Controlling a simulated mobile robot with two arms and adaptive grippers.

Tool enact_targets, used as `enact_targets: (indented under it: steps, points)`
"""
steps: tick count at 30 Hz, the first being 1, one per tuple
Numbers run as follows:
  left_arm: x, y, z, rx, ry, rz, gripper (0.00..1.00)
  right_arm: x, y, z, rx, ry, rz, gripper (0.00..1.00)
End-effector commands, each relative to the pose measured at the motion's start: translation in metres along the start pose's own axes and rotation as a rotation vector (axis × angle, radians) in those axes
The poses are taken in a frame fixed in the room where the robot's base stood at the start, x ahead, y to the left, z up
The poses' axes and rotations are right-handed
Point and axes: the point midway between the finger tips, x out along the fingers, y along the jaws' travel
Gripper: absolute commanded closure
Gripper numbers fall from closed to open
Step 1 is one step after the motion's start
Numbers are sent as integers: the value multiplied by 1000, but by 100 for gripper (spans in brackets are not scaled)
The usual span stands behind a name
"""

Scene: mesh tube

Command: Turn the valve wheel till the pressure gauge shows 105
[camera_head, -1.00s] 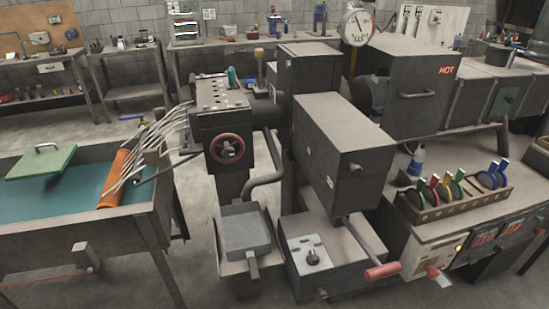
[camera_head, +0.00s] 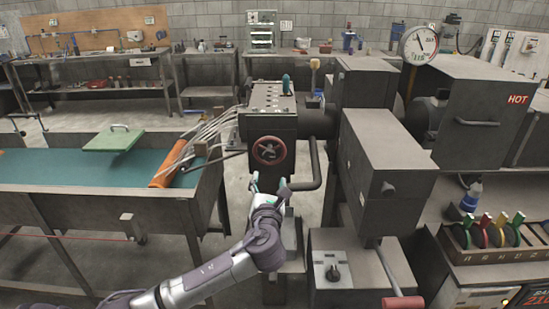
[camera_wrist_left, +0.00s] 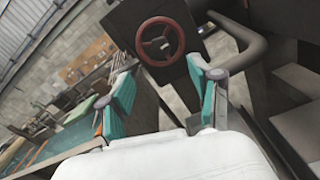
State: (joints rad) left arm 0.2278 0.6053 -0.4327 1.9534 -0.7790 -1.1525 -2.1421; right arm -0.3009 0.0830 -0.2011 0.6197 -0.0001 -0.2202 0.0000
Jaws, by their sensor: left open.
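The valve wheel (camera_head: 269,151) is a dark red ring with a dark hub on the front of a dark grey block. It also shows near the top middle of the left wrist view (camera_wrist_left: 159,42). The round white pressure gauge (camera_head: 419,46) stands at the upper right, its dark needle tilted up and left; its numbers are too small to read. My left gripper (camera_head: 270,184) is open and empty just below and in front of the wheel, apart from it. In the left wrist view its two teal-padded fingers (camera_wrist_left: 161,82) stand spread, with the wheel beyond them. My right gripper is out of view.
A curved pipe (camera_head: 309,178) runs right of the wheel. A grey box machine (camera_head: 385,160) and a red-handled lever (camera_head: 402,302) stand further right. At left is a trough (camera_head: 90,205) with an orange roller (camera_head: 168,166) and pale tubes leading to the wheel's block.

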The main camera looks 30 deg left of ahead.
Motion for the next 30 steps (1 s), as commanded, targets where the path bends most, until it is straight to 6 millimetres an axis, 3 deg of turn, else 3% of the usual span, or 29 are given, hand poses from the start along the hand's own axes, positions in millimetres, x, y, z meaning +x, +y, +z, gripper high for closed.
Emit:
enact_targets:
  steps: [12,18,24,30]
  points:
    - [84,1,0,-6,6,3,37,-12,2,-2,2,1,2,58]
    - [115,0,-1,-7,5,1,37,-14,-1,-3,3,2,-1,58]
    - [128,0,-2,-7,6,-1,37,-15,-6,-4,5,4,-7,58]
    - [129,0,-2,-7,6,-1,37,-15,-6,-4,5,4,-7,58]
